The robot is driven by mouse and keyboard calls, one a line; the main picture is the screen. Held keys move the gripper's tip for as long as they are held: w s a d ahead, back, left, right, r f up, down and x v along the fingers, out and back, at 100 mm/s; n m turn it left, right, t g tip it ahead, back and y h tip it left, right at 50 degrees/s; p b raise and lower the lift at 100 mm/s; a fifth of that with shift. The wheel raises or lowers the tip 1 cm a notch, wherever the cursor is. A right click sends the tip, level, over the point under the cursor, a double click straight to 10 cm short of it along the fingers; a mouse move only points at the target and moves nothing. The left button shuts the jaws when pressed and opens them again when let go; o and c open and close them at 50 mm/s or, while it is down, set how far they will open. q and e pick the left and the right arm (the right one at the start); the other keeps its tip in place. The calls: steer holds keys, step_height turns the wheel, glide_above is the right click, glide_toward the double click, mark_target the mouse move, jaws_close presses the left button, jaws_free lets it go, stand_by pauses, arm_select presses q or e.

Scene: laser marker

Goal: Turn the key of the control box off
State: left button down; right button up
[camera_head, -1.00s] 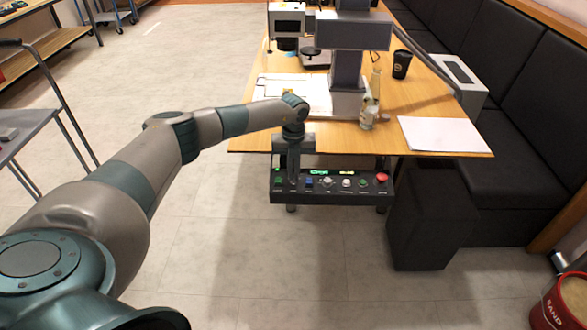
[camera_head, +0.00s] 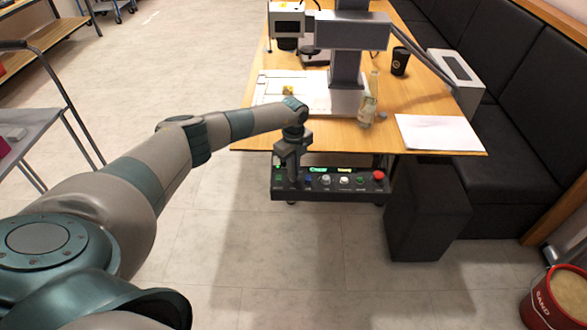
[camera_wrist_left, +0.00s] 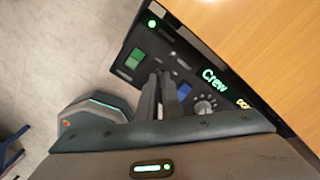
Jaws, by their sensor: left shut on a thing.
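The black control box (camera_head: 335,190) hangs at the front edge of the wooden table, with a row of buttons, a red knob (camera_head: 378,175) at its right end and a lit green display (camera_head: 319,169). My left gripper (camera_head: 292,178) reaches down onto the left part of its panel. In the left wrist view, its closed fingers (camera_wrist_left: 161,82) meet the panel between a green switch (camera_wrist_left: 135,58) and a blue button (camera_wrist_left: 184,91). The fingers are shut on the key, which they hide, so its angle cannot be read. My right gripper is out of view.
The wooden table (camera_head: 405,100) carries the laser marker (camera_head: 347,65), a glass bottle (camera_head: 368,110), a black cup (camera_head: 400,61) and white paper (camera_head: 440,134). A black stool (camera_head: 427,210) stands right of the box. Floor in front of the box is clear.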

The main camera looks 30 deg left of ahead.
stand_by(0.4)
arm_select(q)
steer(key=c, duration=1.9)
jaws_free()
steer(key=shift+c, duration=0.2)
steer(key=shift+r, duration=0.15)
